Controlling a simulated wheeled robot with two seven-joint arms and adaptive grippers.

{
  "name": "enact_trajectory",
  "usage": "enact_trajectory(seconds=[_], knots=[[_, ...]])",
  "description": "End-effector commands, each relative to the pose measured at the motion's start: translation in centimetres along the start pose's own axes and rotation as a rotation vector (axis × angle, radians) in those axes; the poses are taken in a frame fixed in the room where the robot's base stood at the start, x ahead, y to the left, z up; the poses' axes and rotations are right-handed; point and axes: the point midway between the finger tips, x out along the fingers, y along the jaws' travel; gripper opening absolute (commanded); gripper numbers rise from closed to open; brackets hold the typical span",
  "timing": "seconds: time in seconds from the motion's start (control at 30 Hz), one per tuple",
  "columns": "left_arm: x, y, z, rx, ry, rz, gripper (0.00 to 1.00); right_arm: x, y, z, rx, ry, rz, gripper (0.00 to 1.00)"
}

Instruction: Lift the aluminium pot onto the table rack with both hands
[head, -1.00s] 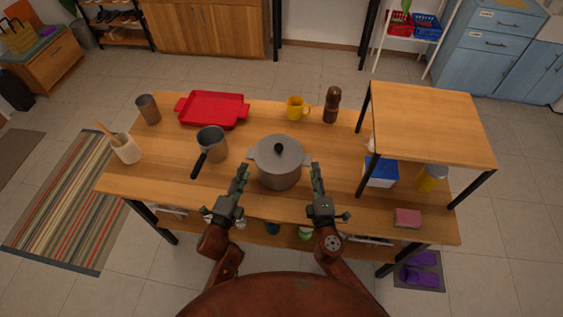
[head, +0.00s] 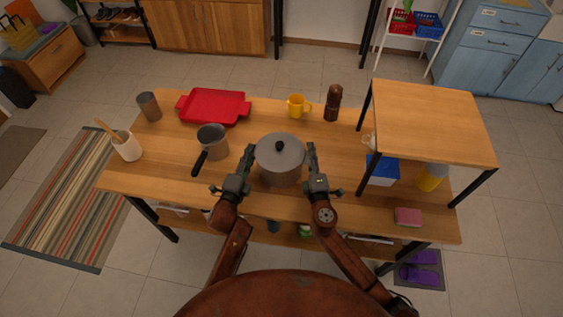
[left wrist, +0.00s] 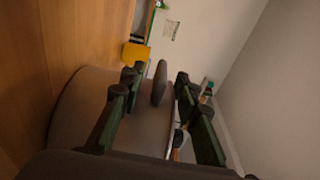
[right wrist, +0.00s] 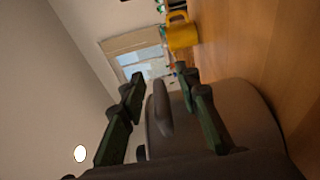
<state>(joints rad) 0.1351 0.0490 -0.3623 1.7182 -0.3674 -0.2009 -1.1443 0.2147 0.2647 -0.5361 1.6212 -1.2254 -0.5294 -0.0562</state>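The grey aluminium pot (head: 280,175), with a lid and a dark knob, stands near the table's front edge in the head view. My left gripper (head: 247,156) is at its left side and my right gripper (head: 311,155) at its right side. In the left wrist view a side handle (left wrist: 160,82) lies between the spread fingers, with gaps on both sides. In the right wrist view the other handle (right wrist: 161,105) lies likewise between open fingers. The table rack (head: 430,115), a raised wooden top on black legs, stands at the table's right end.
A saucepan (head: 214,143) stands left of the pot, its handle pointing forward. Behind are a red tray (head: 213,106), a yellow mug (head: 297,105) and a brown mill (head: 333,103). A blue box (head: 382,170) sits under the rack. The rack top is bare.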

Motion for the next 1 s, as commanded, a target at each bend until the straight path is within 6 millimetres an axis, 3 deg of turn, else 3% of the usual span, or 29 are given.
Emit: enact_trajectory(seconds=[0.1, 0.53, 1.0], knots=[[0.0, 0.0, -0.04, 0.0, 0.001, 0.0, 0.29, -0.03, -0.01, 0.07, 0.0, -0.001, 0.0, 0.29], [-0.02, 0.02, -0.03, 0.0, 0.001, 0.0, 0.0, -0.05, -0.03, 0.07, -0.001, -0.001, 0.0, 0.0], [-0.06, 0.05, 0.04, 0.0, -0.001, 0.001, 0.0, -0.05, -0.09, 0.01, -0.001, 0.0, -0.001, 0.0]])
